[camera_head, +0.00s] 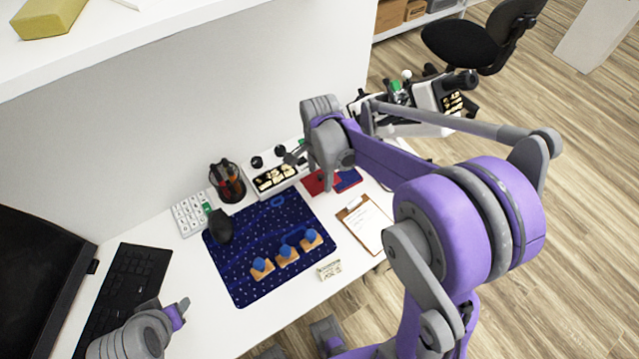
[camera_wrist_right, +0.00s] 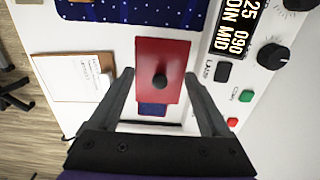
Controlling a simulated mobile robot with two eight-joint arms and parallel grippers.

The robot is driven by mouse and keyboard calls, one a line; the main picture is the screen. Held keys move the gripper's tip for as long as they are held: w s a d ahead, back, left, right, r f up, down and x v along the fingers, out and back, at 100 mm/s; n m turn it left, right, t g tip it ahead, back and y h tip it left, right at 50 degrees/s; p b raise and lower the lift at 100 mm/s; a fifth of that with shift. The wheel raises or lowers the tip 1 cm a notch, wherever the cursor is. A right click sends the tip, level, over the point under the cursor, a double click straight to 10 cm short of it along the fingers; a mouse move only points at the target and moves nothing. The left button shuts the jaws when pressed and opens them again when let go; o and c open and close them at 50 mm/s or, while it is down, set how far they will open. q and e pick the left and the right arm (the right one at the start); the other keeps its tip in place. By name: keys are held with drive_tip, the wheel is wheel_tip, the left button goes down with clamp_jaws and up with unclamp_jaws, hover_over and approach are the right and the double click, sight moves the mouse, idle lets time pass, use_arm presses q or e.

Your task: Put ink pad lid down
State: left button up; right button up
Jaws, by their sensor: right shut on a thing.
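The ink pad lid (camera_wrist_right: 161,58) is a flat red rectangle with a dark round knob; it also shows in the head view (camera_head: 315,184). My right gripper (camera_wrist_right: 160,76) is shut on the lid, one finger at each side edge. The blue ink pad (camera_wrist_right: 152,109) shows partly past the lid's near edge in the right wrist view. In the head view the pad (camera_head: 348,180) lies just right of the lid. How high the lid is held I cannot tell. My left gripper (camera_head: 180,306) is empty at the lower left; its jaw opening is unclear.
A white device with a display (camera_wrist_right: 238,30) stands close beside the lid. A clipboard (camera_head: 364,222) lies in front of the pad. A dark blue mat (camera_head: 250,225) holds three blue-knobbed wooden stamps (camera_head: 287,254). A pen cup (camera_head: 228,181) stands behind the mat.

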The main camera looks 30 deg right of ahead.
sight(320, 179)
drive_tip(key=shift+f, duration=1.95)
drive_tip(key=shift+a, duration=0.1)
drive_tip(key=shift+f+b, duration=0.4)
drive_tip(key=shift+b, duration=0.1)
drive_tip(key=o, duration=1.2)
drive_tip(key=shift+c, duration=0.2)
